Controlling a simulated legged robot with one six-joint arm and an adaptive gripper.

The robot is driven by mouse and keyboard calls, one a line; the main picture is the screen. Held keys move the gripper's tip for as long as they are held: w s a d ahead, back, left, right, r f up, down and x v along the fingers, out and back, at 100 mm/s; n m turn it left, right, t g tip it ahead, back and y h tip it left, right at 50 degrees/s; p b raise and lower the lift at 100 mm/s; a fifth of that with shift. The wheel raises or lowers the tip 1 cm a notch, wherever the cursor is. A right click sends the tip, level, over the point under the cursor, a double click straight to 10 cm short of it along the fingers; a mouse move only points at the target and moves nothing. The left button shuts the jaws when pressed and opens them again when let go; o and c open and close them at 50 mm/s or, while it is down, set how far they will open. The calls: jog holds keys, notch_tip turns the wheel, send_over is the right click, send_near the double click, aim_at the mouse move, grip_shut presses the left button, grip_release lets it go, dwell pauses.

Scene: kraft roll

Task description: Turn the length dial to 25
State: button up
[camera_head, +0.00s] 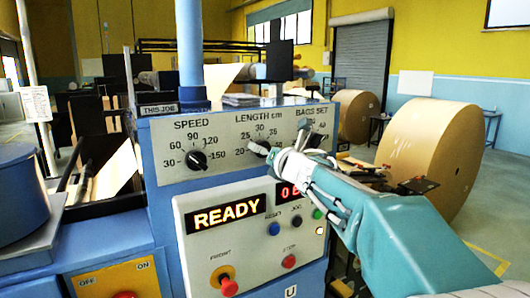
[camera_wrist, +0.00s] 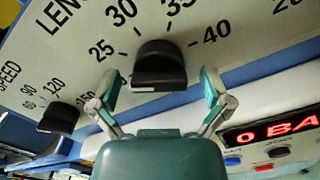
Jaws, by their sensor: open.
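The length dial (camera_head: 259,148) is a black knob on the grey panel of the blue machine, on a printed scale with 20, 25, 30 and 40 legible. A pale mark shows on its left side, towards the 20 and 25 side; I cannot tell the exact setting. In the wrist view the dial (camera_wrist: 160,62) lies ahead between my fingertips. My gripper (camera_wrist: 159,80) is open, one finger on each side, with gaps to the knob. In the head view my gripper (camera_head: 284,152) is at the dial's right and hides part of the scale.
The speed dial (camera_head: 196,160) is to the left, and the bags set dial (camera_head: 312,139) is partly hidden behind my gripper. Below are a READY display (camera_head: 223,214), a red counter display (camera_head: 290,192) and several buttons. Large kraft rolls (camera_head: 428,155) stand at right.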

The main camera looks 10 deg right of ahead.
jog(key=c, duration=1.2)
jog(key=shift+o, duration=0.2)
jog(key=shift+m, duration=1.6)
jog(key=o, duration=1.2)
jog(key=shift+c, duration=0.2)
jog(key=shift+s, duration=0.1)
jog(key=v, duration=1.1)
jog(key=shift+s, duration=0.35)
